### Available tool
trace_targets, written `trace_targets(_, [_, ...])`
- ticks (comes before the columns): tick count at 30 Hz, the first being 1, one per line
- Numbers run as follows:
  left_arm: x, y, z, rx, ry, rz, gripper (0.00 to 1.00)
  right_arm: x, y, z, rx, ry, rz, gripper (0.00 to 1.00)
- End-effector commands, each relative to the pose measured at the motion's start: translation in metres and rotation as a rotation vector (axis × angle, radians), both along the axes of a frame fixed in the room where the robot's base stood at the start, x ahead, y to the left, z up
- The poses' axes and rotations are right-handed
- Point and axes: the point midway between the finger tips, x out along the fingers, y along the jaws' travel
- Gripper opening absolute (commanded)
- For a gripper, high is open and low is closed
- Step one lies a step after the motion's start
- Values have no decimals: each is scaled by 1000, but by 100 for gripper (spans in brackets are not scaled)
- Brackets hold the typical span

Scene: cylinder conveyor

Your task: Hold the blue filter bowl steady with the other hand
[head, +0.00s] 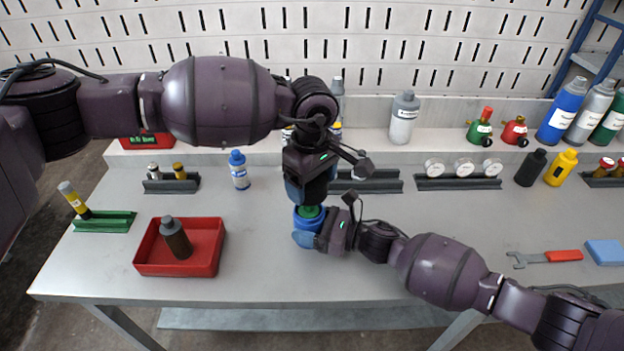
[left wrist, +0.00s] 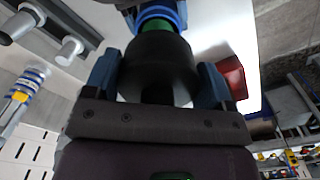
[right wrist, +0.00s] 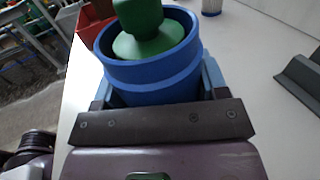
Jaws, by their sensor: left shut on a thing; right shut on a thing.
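The blue filter bowl (head: 307,223) is upright near the middle of the table, with my right gripper (head: 311,235) shut around it from the right. In the right wrist view, the blue bowl (right wrist: 160,82) sits between the fingers, and a green cone-shaped part with a neck (right wrist: 145,35) stands inside its open top. My left gripper (head: 308,200) points down directly above the bowl. In the left wrist view it is shut on a dark cylindrical part (left wrist: 158,65), with green and the blue bowl (left wrist: 158,14) just beyond. Whether the dark and green parts are joined is unclear.
A red tray (head: 150,267) with a dark bottle (head: 177,238) stands to the left. A blue-capped bottle (head: 239,172) and racks (head: 458,182) line the back. A wrench (head: 545,258) and blue block (head: 604,252) lie at the right. The front middle is clear.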

Motion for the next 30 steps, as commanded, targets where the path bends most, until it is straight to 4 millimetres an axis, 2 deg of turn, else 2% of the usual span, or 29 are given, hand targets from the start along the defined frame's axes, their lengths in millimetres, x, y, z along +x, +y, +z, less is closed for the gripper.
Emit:
trace_targets(6, [2, 2, 0, 0, 0, -86, 52, 0, 0, 0, 0, 0, 0, 38])
trace_targets(18, [2, 2, 0, -1, -1, -91, 52, 0, 0, 0, 0, 0, 0, 38])
trace_targets(30, [2, 1, -15, -1, 1, -91, 52, 0, 0, 0, 1, 0, 1, 38])
